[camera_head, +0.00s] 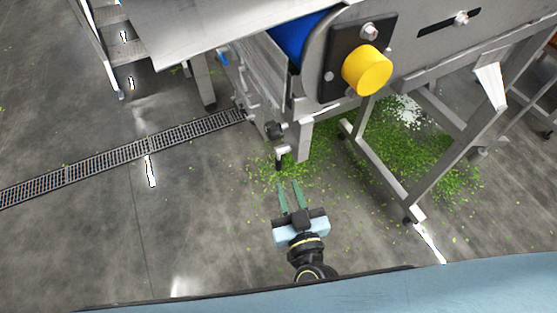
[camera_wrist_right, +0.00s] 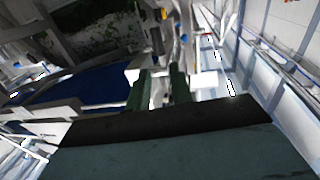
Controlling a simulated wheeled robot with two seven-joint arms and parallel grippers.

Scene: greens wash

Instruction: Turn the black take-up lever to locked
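My right gripper (camera_head: 289,186) is open and empty, its two green fingers pointing up the picture toward the machine. A small black handle (camera_head: 278,164) hangs on a pale metal bracket at the machine's lower corner, just beyond the fingertips and apart from them. It looks like the take-up lever, but its exact position is too small to tell. A round black knob (camera_head: 275,130) sits just above it. In the right wrist view the open fingers (camera_wrist_right: 160,75) show with machine parts beyond; I cannot pick out the lever there. My left gripper is not in view.
The steel machine carries a blue belt (camera_head: 294,38) and a yellow round cap (camera_head: 367,70). Its leg frame (camera_head: 385,180) stands to the right. Green leaf scraps (camera_head: 400,140) lie on the floor.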

